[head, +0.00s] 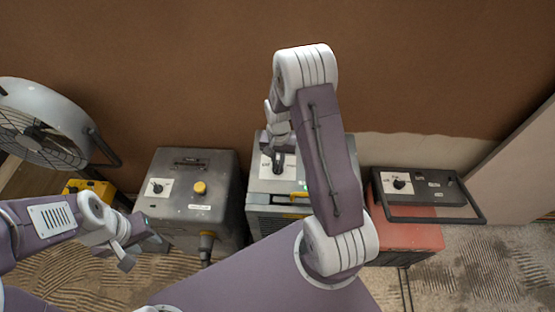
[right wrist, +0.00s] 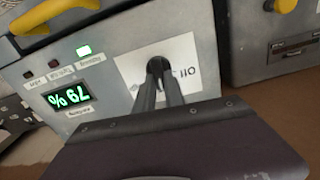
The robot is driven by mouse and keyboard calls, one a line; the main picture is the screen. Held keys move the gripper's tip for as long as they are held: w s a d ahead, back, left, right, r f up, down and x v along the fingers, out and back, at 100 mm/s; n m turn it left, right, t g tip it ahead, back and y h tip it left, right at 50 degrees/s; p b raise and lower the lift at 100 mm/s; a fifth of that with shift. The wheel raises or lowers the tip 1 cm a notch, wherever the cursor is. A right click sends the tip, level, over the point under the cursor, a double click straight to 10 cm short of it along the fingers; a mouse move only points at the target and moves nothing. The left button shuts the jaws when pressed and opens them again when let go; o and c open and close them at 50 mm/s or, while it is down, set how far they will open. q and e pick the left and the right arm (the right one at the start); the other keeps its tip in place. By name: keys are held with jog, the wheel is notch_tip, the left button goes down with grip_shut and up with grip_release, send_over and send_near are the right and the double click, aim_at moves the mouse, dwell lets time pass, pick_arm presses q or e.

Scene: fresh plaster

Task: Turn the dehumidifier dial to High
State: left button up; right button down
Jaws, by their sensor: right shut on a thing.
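The dehumidifier (head: 262,186) is the grey middle machine against the wall. Its front panel in the right wrist view (right wrist: 112,60) appears upside down, with a lit green percent display (right wrist: 70,97) and a small green lamp. The dark dial (right wrist: 157,64) sits on a white label (right wrist: 187,62); the lettering is partly covered and its setting cannot be read. My right gripper (right wrist: 159,76) is shut on the dial, also seen from above in the head view (head: 278,165). My left gripper (head: 140,254) hangs at the left, away from the dial; its jaw opening is unclear.
A grey machine (head: 180,215) with a knob and yellow button stands left of the dehumidifier. A red machine (head: 408,240) with a black handle frame and its own knob stands at the right. A fan (head: 40,125) and a yellow box (head: 92,187) are far left. The plaster wall is behind.

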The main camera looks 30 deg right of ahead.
jog(key=m, duration=0.5)
jog(key=shift+s+d+m, duration=0.1)
jog(key=shift+s+m, duration=0.2)
jog(key=m, duration=0.5)
jog(key=shift+s, duration=0.2)
jog(key=shift+f+m+p, duration=0.1)
jog(key=shift+m+p, duration=0.2)
jog(key=shift+m, duration=0.1)
jog(key=c, duration=1.5)
grip_release()
jog(key=shift+c, duration=0.2)
jog(key=shift+o, duration=0.5)
jog(key=shift+w, duration=0.1)
jog(key=shift+r, duration=0.2)
notch_tip(320, 180, up, 9)
